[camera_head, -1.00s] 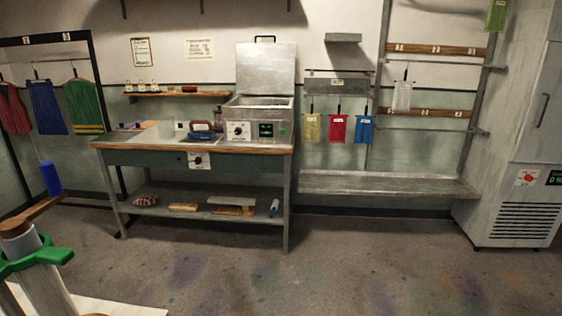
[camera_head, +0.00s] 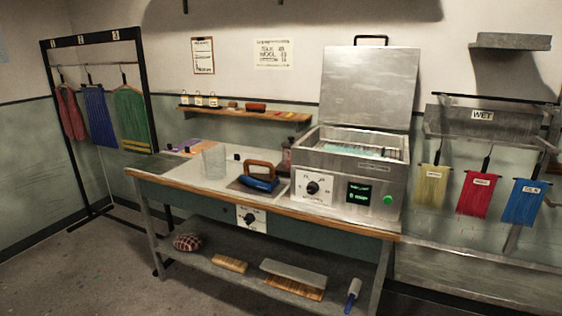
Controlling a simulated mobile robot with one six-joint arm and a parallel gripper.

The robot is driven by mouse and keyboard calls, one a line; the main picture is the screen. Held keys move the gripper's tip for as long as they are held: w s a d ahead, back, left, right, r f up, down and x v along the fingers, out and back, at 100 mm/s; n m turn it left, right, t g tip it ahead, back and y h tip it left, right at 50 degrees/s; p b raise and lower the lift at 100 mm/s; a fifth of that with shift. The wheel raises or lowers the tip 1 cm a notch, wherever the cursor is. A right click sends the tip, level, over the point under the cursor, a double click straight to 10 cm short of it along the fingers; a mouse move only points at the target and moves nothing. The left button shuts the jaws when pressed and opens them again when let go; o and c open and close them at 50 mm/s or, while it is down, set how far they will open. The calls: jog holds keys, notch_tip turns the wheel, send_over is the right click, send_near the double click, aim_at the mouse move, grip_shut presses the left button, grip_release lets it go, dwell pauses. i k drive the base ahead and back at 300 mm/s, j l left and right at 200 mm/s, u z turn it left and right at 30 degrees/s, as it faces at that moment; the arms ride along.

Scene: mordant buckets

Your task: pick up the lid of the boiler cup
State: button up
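A pale grey, cloudy cup (camera_head: 213,161) stands upright on the workbench top, left of the iron; I cannot tell whether it is the boiler cup or whether a lid is on it. Small dark knob-like bits (camera_head: 237,156) show on the bench near it, too small to make out. A metal boiler box (camera_head: 350,168) stands at the bench's right end, with dial, display and green button. Its large metal lid (camera_head: 370,88) is raised upright at the back, with a black handle on top. Teal material shows inside the box. My gripper is not in view.
A blue iron (camera_head: 260,181) with a brown handle rests beside the boiler. The wooden bench edge (camera_head: 270,207) runs along the front, above a lower shelf with brushes. A wall shelf (camera_head: 245,114) holds small bottles. Coloured cloths hang right; a garment rack stands left.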

aim_at(287, 145)
jog(key=i+j+u, duration=0.1)
jog(key=i+j, duration=0.15)
jog(key=j, duration=0.25)
jog(key=i+j+u, duration=0.1)
jog(key=i+j, duration=0.15)
jog(key=j, duration=0.2)
jog(key=i+j+u, duration=0.1)
jog(key=i+j, duration=0.15)
jog(key=j, duration=0.2)
